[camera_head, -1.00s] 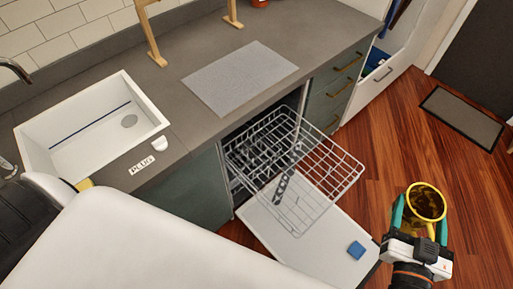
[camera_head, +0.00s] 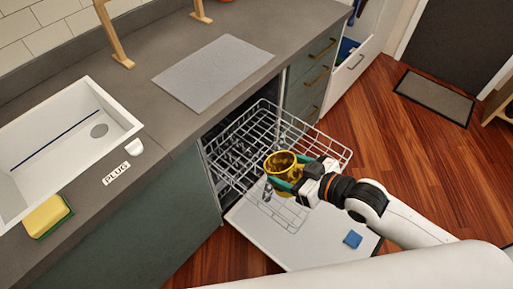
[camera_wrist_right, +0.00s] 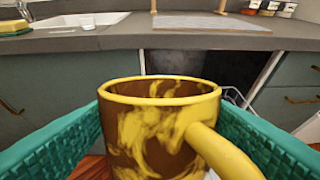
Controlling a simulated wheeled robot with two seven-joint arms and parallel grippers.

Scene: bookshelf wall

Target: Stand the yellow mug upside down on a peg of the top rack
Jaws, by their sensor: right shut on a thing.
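The yellow mug (camera_head: 280,161), with brown patches, is held by my right gripper (camera_head: 284,179). Its green fingers are on either side of the mug. The mug is upright, its mouth facing up, and it shows over the top rack (camera_head: 325,151) in the head view. In the right wrist view the mug (camera_wrist_right: 155,125) fills the middle, with its handle toward the camera at the lower right. The wire top rack is pulled out of the dishwasher; its pegs are thin and partly hidden by the mug and gripper. My left gripper is not in view.
A sink (camera_head: 60,140), a sponge (camera_head: 46,215) and a grey mat (camera_head: 212,72) are on the counter (camera_head: 160,165). Wooden floor is clear to the right.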

